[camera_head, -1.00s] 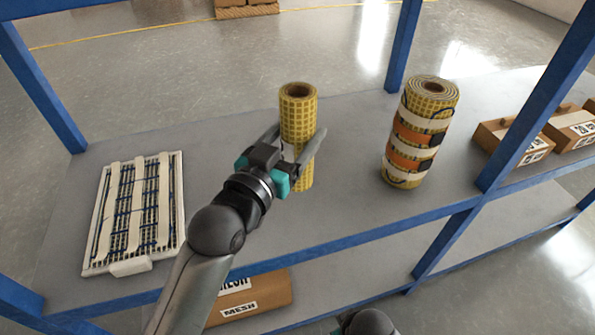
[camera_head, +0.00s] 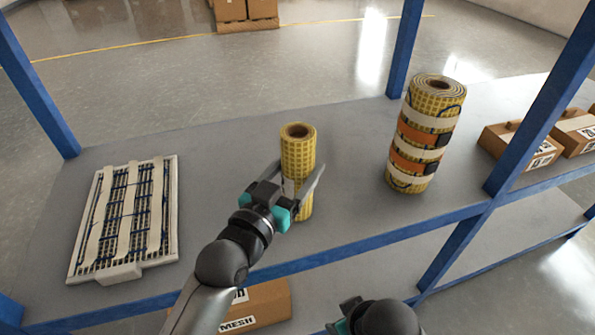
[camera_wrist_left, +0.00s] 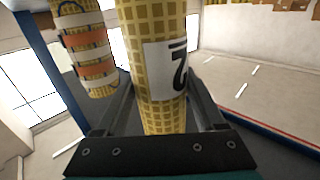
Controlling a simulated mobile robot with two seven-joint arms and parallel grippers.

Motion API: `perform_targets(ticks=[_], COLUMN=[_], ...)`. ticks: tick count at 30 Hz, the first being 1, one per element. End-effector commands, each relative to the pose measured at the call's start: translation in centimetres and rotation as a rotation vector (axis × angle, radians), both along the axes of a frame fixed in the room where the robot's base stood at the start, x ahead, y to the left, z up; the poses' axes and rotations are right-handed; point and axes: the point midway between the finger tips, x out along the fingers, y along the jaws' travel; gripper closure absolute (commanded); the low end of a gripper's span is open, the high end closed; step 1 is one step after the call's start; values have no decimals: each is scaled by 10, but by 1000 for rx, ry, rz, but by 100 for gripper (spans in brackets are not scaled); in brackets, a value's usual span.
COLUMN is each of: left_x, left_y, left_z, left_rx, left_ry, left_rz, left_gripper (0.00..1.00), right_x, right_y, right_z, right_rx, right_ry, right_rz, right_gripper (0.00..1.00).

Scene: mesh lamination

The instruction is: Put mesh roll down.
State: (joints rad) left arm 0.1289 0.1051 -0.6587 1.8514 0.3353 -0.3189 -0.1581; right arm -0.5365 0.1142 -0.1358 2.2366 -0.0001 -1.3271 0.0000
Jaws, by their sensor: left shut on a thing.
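The yellow mesh roll (camera_head: 299,152) stands upright at the middle of the grey shelf (camera_head: 345,200). My left gripper (camera_head: 300,184) is shut on it, one finger on each side of its lower half. The roll also fills the middle of the left wrist view (camera_wrist_left: 158,60), with a white label bearing a black mark. The roll's lower end is partly hidden, so I cannot tell for sure whether it touches the shelf. Part of my right arm (camera_head: 372,318) shows at the bottom edge in the head view; its fingers cannot be made out.
A larger roll (camera_head: 424,130) with orange and white bands stands to the right. A white framed mesh panel (camera_head: 128,215) lies at the left. Cardboard boxes (camera_head: 522,150) sit at the far right. Blue posts (camera_head: 405,50) bound the shelf. Another box (camera_head: 257,308) is below.

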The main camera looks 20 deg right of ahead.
Motion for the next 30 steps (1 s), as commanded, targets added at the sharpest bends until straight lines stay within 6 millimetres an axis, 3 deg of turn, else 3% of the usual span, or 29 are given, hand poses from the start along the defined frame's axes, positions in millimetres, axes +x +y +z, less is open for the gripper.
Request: perform_targets(ticks=[11, 12, 20, 30], left_x=[0, 0, 0, -2], left_y=[0, 0, 0, 2], left_z=[-2, -4, -3, 0], left_rx=[-1, 0, 0, 1], left_ry=[-1, 0, 0, 1], left_rz=[0, 0, 0, 0], left_gripper=[95, 28, 0, 0], right_x=[0, 1, 1, 1], right_y=[0, 0, 0, 0], right_z=[2, 3, 4, 5], right_rx=[0, 0, 1, 1], right_ry=[-3, -6, -7, -7], right_rz=[0, 0, -1, -1], right_gripper=[50, 50, 50, 50])
